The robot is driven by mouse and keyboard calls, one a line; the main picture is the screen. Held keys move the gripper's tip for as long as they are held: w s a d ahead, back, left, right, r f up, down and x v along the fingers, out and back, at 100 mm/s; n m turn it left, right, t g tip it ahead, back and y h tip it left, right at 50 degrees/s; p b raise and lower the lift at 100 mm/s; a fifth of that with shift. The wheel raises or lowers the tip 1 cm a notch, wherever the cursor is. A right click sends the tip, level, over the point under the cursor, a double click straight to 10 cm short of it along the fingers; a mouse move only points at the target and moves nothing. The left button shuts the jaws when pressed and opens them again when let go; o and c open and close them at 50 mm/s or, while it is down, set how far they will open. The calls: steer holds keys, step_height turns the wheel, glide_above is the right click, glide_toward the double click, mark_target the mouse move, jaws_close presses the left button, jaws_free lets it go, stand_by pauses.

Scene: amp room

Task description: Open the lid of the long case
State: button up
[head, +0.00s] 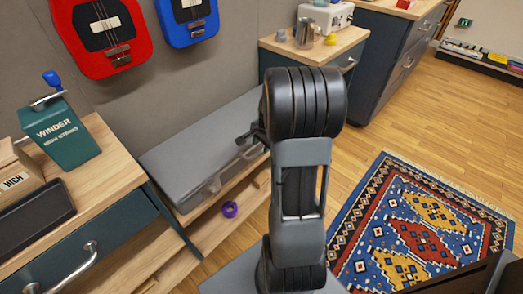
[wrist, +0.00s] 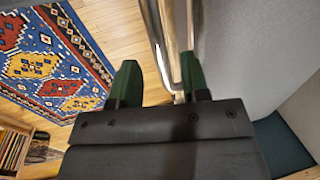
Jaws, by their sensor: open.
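The long case (head: 195,145) is grey and lies on a low wooden shelf against the wall in the head view. Its lid looks shut. My gripper (head: 255,135) is at its front edge, mostly hidden behind my arm. In the wrist view my gripper (wrist: 160,80) is open, with green fingertips. A metal handle (wrist: 157,40) runs between the two fingers, nearer the right one. The grey face of the case (wrist: 245,50) fills the right side. I cannot tell whether a finger touches the handle.
A drawer cabinet (head: 85,215) with a green winder box (head: 62,135) stands at the left. Another cabinet (head: 345,60) stands beyond the case. A purple ring (head: 230,209) lies below the case. A patterned rug (head: 415,235) covers floor at right.

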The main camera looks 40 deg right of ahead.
steer(key=shift+w+f, duration=0.25)
steer(key=shift+f, duration=0.9)
steer(key=shift+c, duration=0.4)
jaws_close()
